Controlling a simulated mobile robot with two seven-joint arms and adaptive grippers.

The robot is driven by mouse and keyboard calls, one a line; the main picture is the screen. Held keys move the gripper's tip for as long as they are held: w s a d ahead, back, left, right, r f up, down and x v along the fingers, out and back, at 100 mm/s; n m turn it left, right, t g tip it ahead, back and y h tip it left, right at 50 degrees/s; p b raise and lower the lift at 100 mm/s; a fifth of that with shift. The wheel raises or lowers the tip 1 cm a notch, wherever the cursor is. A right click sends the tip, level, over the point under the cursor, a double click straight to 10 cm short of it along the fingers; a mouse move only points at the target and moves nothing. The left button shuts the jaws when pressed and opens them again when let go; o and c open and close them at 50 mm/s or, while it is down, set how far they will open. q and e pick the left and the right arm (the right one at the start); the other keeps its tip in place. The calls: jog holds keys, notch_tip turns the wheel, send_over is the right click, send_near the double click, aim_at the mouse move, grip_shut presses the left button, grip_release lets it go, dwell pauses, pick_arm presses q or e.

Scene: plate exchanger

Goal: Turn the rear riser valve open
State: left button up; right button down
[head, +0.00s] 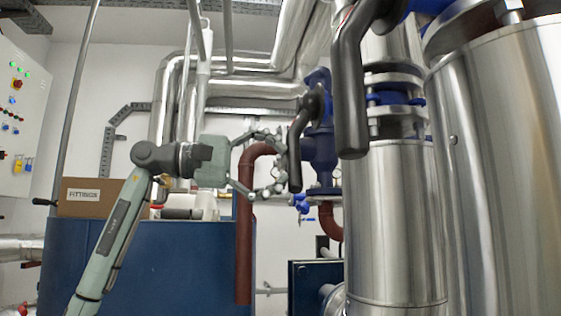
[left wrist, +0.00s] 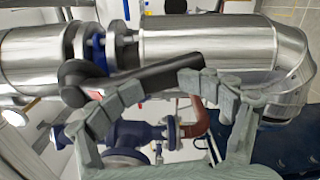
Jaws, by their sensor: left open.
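The rear riser valve has a black lever handle (head: 296,150) hanging steeply downward from its hub, in front of blue valve parts. My left gripper (head: 278,165) comes in from the left, open, with its curled fingers just left of this lever in the head view. In the left wrist view, a black lever (left wrist: 150,78) lies across the picture beyond the spread fingers of my left gripper (left wrist: 160,92). Its free end overlaps the right fingertip; I cannot tell whether they touch. My right gripper is not in view.
A nearer black lever (head: 350,85) hangs in the foreground, right of the rear one. Large silver vessels (head: 395,220) fill the right side. A brown pipe (head: 244,230) rises below my gripper. A cardboard box (head: 90,197) sits on a blue cabinet (head: 170,265).

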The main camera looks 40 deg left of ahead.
pick_arm(q)
jog(key=o, duration=0.4)
jog(key=shift+s+a+r, duration=0.1)
jog(key=shift+s, duration=0.1)
jog(key=shift+a, duration=0.15)
jog(key=v, duration=1.2)
jog(key=shift+c, duration=0.4)
